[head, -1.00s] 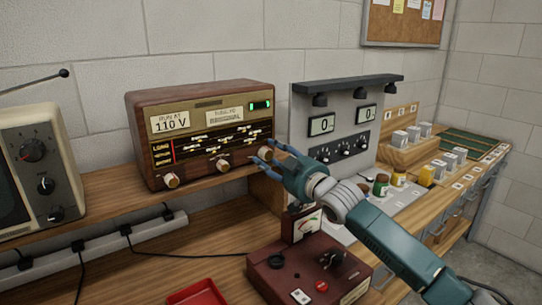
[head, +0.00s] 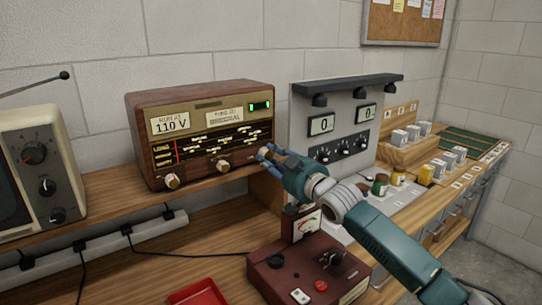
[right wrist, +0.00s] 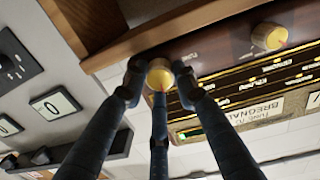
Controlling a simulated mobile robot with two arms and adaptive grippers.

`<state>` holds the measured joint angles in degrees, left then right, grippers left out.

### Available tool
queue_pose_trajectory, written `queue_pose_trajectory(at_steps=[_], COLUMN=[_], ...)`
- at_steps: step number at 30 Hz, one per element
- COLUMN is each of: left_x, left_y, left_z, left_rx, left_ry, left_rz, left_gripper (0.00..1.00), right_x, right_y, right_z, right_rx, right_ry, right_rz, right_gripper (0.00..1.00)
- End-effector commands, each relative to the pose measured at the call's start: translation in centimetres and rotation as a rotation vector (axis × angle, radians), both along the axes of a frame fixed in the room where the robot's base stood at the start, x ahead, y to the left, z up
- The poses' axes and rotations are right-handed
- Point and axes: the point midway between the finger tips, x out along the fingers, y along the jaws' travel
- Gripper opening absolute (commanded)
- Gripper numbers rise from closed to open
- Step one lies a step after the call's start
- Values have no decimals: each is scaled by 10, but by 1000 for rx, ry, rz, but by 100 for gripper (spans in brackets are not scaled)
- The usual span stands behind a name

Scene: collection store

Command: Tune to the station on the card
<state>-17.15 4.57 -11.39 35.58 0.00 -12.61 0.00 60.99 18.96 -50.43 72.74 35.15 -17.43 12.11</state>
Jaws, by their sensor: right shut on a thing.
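A brown wooden radio (head: 205,93) stands on the shelf, its dial (head: 205,145) lit, with a green-lit window at upper right. A red pointer shows near the dial's left end. The station card (head: 224,116) is on its front; in the right wrist view the card (right wrist: 258,118) is upside down and reads "TUNE TO BREGNAL…", its end cut off. My right gripper (head: 268,153) is at the radio's rightmost knob (right wrist: 160,75), its three fingers shut around it. The middle knob (head: 223,165) and left knob (head: 172,181) are free. My left gripper is out of view.
A "RUN AT 110 V" card (head: 170,123) is on the radio's left. A cream instrument (head: 38,120) stands left. A dark red meter box (head: 300,275) sits below my right arm, beside a red tray (head: 198,292). A grey panel (head: 305,100) with two displays stands right.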

Motion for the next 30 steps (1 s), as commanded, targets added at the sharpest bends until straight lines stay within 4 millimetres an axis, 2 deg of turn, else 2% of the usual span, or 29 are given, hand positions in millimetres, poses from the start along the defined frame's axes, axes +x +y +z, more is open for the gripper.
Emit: queue_pose_trajectory(at_steps=[3,12,30], left_x=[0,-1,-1], left_y=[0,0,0], left_z=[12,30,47], left_rx=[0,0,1], left_ry=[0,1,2], left_rz=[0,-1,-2], left_gripper=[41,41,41], right_x=[0,0,1], right_y=[0,0,-2], right_z=[5,5,5], right_rx=[69,292,681], right_ry=[48,208,486], right_rz=[0,1,1], right_gripper=[2,2,2])
